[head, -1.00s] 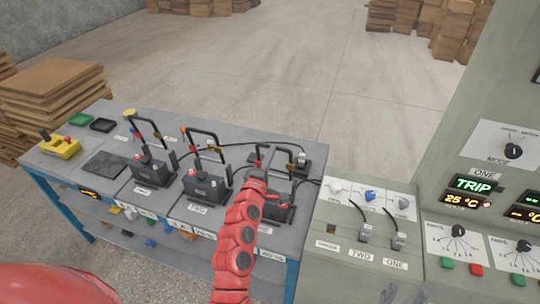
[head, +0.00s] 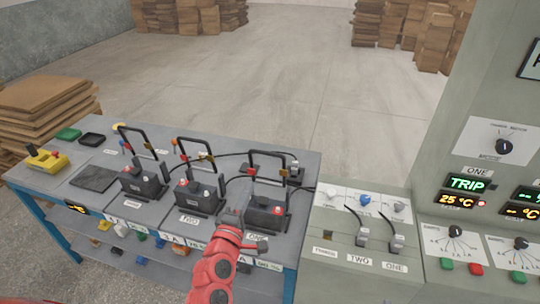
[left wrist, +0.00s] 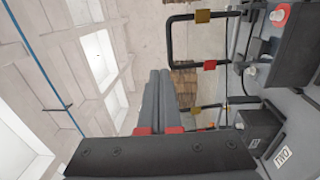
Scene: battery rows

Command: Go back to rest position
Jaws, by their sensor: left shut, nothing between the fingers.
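My left arm is red and comes up from the bottom in the head view. Its dark gripper (head: 232,217) is shut and empty, over the front of the bench between the TWO battery (head: 198,197) and the rightmost battery (head: 266,214). In the left wrist view my left gripper's fingers (left wrist: 158,100) lie together, with nothing between them. The batteries with black frame handles stand at the right of that view, apart from the fingers. My right gripper is not in view.
The grey bench (head: 97,208) carries a yellow device (head: 46,161) and a left battery (head: 145,180). A cabinet (head: 345,275) with cable plugs and a panel reading TRIP (head: 467,184) stand at the right. Cardboard stacks (head: 45,105) stand at the left.

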